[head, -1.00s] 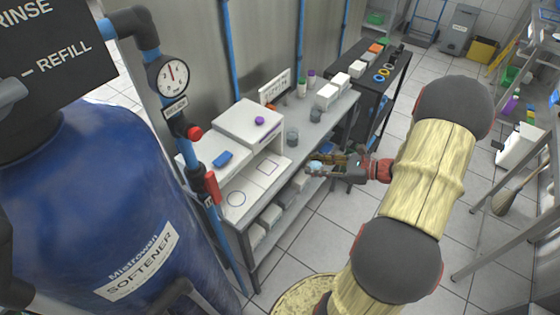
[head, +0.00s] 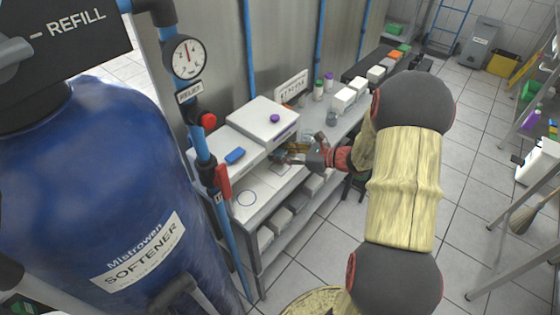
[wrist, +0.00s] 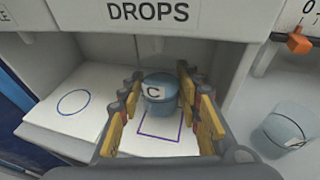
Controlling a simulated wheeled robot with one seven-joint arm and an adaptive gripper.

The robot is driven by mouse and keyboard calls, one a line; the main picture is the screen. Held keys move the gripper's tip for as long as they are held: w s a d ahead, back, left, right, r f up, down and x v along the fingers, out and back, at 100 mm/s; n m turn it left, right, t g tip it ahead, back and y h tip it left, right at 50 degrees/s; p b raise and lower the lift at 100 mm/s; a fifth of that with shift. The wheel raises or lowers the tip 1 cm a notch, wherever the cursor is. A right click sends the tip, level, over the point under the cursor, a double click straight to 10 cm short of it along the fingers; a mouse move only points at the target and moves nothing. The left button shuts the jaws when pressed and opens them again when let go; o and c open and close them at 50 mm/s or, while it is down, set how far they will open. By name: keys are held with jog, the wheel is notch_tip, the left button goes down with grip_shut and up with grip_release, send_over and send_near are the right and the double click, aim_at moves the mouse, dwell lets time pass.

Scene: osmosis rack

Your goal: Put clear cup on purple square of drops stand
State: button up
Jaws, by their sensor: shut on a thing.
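My gripper (wrist: 165,112) is shut on a small bluish see-through cup (wrist: 160,95) with a letter C on its lid or side. The drops stand is a white unit marked DROPS, with a white base board (wrist: 52,122). The purple square (wrist: 145,136) is outlined on that board. In the wrist view the cup covers the far part of the square; I cannot tell whether it touches the board. In the head view my gripper (head: 292,155) is at the stand's right side, and the cup there is hard to make out.
A blue circle (wrist: 73,102) is outlined left of the square. Another cup (wrist: 283,130) stands to the right on the bench.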

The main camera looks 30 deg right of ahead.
jog(key=shift+f+b, duration=0.55)
jog(key=shift+f, duration=0.9)
jog(key=shift+f, duration=0.1)
jog(key=shift+f, duration=0.15)
jog(key=o, duration=0.9)
jog(key=shift+o, duration=0.2)
jog(key=shift+r, duration=0.2)
